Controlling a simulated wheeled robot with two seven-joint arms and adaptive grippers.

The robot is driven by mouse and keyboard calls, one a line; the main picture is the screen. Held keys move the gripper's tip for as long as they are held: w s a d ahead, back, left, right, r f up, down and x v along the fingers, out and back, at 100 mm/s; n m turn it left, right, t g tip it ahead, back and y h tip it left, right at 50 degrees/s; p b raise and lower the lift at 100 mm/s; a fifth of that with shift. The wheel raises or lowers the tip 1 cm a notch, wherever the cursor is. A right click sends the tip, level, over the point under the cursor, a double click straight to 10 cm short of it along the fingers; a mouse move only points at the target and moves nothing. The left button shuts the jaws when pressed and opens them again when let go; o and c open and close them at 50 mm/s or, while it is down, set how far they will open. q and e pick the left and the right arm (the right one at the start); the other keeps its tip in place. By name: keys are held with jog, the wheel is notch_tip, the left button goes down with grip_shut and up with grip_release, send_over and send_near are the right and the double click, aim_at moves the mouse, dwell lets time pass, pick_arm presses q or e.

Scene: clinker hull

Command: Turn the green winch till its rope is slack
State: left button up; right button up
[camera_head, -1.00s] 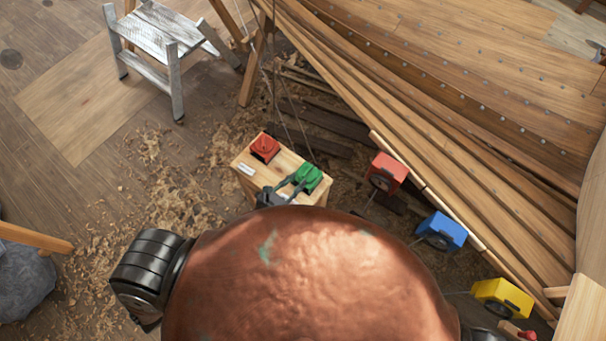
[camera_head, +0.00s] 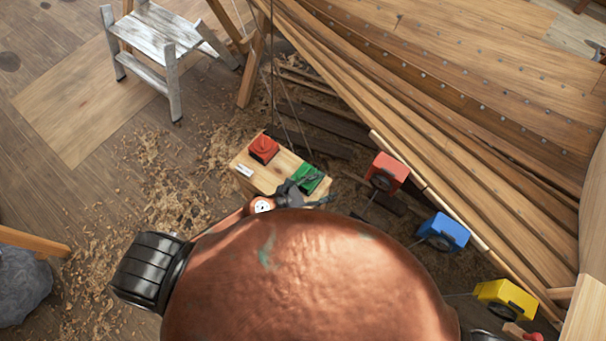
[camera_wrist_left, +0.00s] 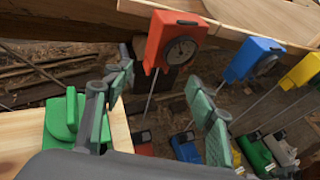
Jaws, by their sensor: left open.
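The green winch (camera_head: 311,176) sits on the right part of a wooden block (camera_head: 262,178) in the head view. It also shows at the left of the left wrist view (camera_wrist_left: 62,118). My left gripper (camera_head: 318,190) is at the winch's near right side, open. In the wrist view its two green-faced fingers (camera_wrist_left: 160,105) stand wide apart with nothing held between them. The winch lies outside the left finger, close to it; I cannot tell if they touch. Thin ropes (camera_head: 290,108) run up from the block; how tight the green winch's rope is, I cannot tell. My right gripper is not in view.
A red winch (camera_head: 264,149) shares the block. Red (camera_head: 386,171), blue (camera_head: 443,232) and yellow (camera_head: 503,298) dial boxes stand along the plank hull (camera_head: 480,110). A grey step stool (camera_head: 155,35) is at the upper left. My copper body hides the lower middle.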

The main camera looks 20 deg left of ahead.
pick_arm(q)
jog(key=shift+o, duration=1.2)
jog(key=d+m+g+h+b, duration=0.1)
jog(key=d+m+g+b, duration=0.1)
jog(key=d+m+g, duration=0.4)
jog(key=shift+d+f+m, duration=0.3)
jog(key=shift+d+m, duration=0.1)
jog(key=shift+d, duration=0.2)
notch_tip(320, 180, up, 3)
jog(key=m+g+y+b, duration=0.4)
jog(key=m+y+b, duration=0.2)
jog(key=y, duration=0.5)
send_over(307, 171)
jog(key=shift+d+f, duration=0.1)
jog(key=shift+f, duration=0.05)
notch_tip(307, 171, down, 8)
jog(key=shift+r+p, duration=0.25)
jog(key=shift+p, duration=0.6)
jog(key=shift+c, duration=0.2)
jog(key=c, duration=1.1)
